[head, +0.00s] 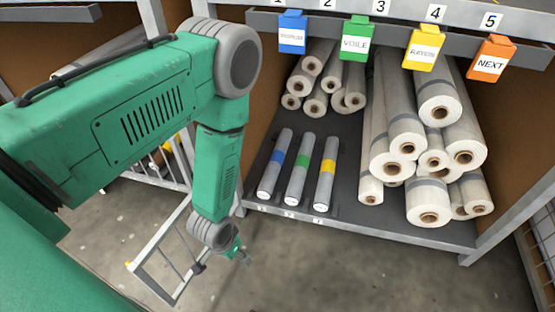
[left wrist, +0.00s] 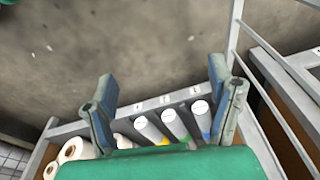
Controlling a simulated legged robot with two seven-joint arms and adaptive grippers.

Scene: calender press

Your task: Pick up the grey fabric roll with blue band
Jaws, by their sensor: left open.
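The grey fabric roll with blue band (head: 271,177) lies on the dark lower shelf, leftmost of three short grey rolls side by side. It also shows in the left wrist view (left wrist: 201,112), near the right-hand finger and partly hidden by the gripper. My left gripper (head: 246,257) is open and empty, in front of and below the shelf's front edge, apart from the roll. Its two spread fingers show in the left wrist view (left wrist: 161,76). My right gripper is not in view.
The green-banded roll (head: 299,174) and yellow-banded roll (head: 326,180) lie just right of it. Large white rolls (head: 405,145) are stacked at the right, with more behind. The grey shelf edge (head: 350,232) runs in front. A metal frame (head: 160,268) stands near my left forearm.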

